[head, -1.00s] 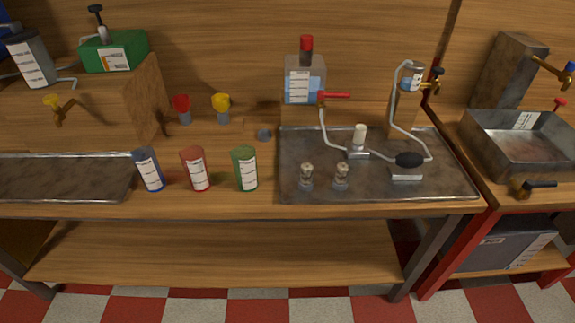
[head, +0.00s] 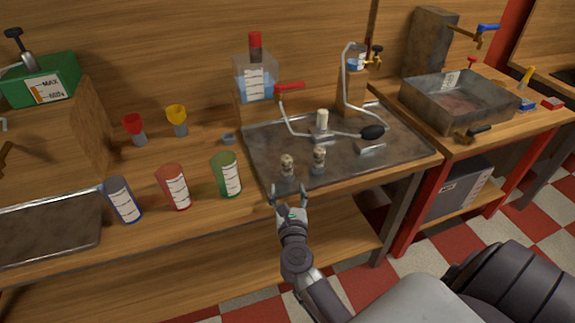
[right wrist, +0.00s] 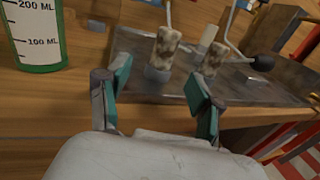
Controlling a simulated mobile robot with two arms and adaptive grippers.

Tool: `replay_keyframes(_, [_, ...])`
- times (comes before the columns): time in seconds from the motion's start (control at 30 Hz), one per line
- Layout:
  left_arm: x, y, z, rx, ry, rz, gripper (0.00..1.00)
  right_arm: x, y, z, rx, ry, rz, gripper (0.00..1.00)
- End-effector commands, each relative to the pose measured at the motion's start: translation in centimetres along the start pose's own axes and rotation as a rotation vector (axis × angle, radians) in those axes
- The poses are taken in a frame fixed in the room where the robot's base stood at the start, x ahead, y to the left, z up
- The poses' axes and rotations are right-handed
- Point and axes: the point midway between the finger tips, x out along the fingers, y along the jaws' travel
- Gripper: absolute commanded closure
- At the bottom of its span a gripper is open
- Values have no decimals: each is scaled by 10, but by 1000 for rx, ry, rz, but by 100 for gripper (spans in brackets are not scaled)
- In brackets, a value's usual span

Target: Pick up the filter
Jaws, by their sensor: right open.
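Two small speckled cylinders, which look like filters, stand upright at the front of the metal tray (head: 395,160). The left filter (head: 288,161) and the right filter (head: 319,154) sit on grey bases. In the right wrist view the left filter (right wrist: 165,48) shows between the finger lines, beyond the tips, and the right filter (right wrist: 214,58) is just right of it. My right gripper (head: 289,190) is open and empty at the tray's front edge, in front of the left filter and apart from it. Its teal-padded fingers (right wrist: 157,88) show in the right wrist view. My left gripper is not in view.
Blue, red (head: 174,188) and green (head: 226,175) graduated cups stand left of the tray. Behind the filters are a white cylinder (head: 322,121), a bent tube with a black bulb (head: 373,132) and a red-capped bottle (head: 255,85). A metal basin (head: 460,100) is at right.

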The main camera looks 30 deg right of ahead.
Motion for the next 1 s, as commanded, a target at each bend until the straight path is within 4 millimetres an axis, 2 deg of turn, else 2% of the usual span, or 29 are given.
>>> replay_keyframes(0.1, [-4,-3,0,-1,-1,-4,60,24,0,2,-3,-2,1,35])
replay_keyframes(0.37, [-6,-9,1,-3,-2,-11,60,45,-1,1,-4,-1,2,35])
replay_keyframes(0.57, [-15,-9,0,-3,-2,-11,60,73,-8,7,-8,-1,1,35])
replay_keyframes(0.7, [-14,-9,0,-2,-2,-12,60,89,-7,4,-6,1,3,35])
replay_keyframes(1.0, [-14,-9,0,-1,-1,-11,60,94,-7,3,-4,2,2,35])
